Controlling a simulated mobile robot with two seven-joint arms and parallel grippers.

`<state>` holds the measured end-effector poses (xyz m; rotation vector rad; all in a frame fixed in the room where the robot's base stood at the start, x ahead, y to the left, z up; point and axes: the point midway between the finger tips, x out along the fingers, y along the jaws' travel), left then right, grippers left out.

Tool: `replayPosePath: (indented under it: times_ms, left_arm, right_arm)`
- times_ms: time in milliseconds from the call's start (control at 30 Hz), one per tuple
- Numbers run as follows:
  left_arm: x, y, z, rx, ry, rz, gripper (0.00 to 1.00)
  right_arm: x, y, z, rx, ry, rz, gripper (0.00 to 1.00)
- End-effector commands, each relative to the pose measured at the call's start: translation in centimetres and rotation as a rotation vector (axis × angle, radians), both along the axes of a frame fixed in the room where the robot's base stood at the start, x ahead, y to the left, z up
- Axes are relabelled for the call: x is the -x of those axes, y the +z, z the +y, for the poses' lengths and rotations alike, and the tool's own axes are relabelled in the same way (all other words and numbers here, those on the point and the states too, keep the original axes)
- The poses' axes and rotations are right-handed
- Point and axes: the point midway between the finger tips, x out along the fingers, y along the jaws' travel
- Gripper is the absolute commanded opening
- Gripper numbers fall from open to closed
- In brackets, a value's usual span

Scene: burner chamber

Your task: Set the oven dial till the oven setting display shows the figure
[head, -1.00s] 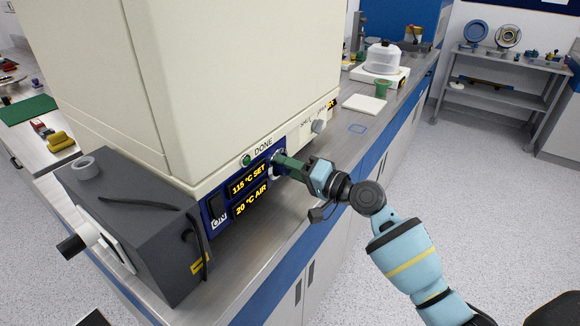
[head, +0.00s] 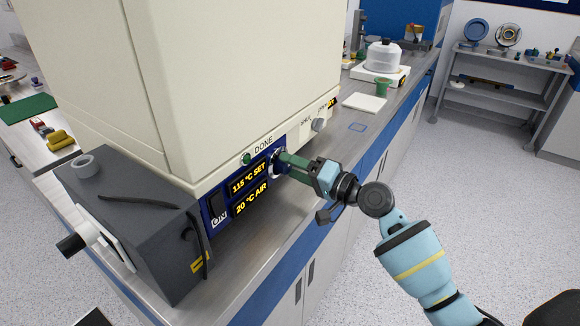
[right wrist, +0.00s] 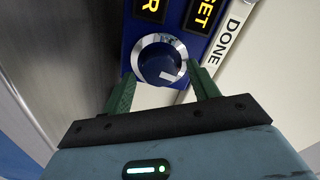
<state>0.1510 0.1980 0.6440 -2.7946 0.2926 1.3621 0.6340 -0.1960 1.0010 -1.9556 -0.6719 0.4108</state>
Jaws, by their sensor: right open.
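The oven (head: 240,70) is a large cream cabinet with a blue control panel low on its front. The setting display (head: 248,180) reads 115 °C SET. The air display (head: 251,201) below it reads 20 °C AIR. The dial (right wrist: 162,62) is a dark blue knob with a white mark and a silver ring; in the head view the ring (head: 276,166) is partly hidden by my gripper. My right gripper (right wrist: 160,85) is open, its green fingers on either side of the dial and a little short of it. My left gripper is not in view.
A grey box (head: 140,225) with a black knob and cable stands left of the panel. A green DONE button (head: 246,159) sits above the displays. The steel bench (head: 262,240) in front of the panel is mostly clear. A white tile (head: 364,103) lies farther back.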

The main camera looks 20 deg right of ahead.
Motion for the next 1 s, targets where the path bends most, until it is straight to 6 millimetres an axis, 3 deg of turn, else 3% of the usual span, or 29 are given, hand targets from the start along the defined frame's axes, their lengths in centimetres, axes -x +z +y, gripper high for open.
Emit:
replayPosePath:
  times_ms: [200,400,1000]
  left_arm:
    - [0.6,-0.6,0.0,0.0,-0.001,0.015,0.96]
    - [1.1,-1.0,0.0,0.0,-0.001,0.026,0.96]
    - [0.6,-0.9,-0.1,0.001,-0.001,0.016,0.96]
  right_arm:
    - [2.9,-0.4,-2.2,0.003,0.002,0.005,0.6]
    - [4.6,-0.3,-3.5,0.001,0.001,0.004,0.6]
    - [4.9,-0.1,-3.7,0.0,0.001,0.003,0.6]
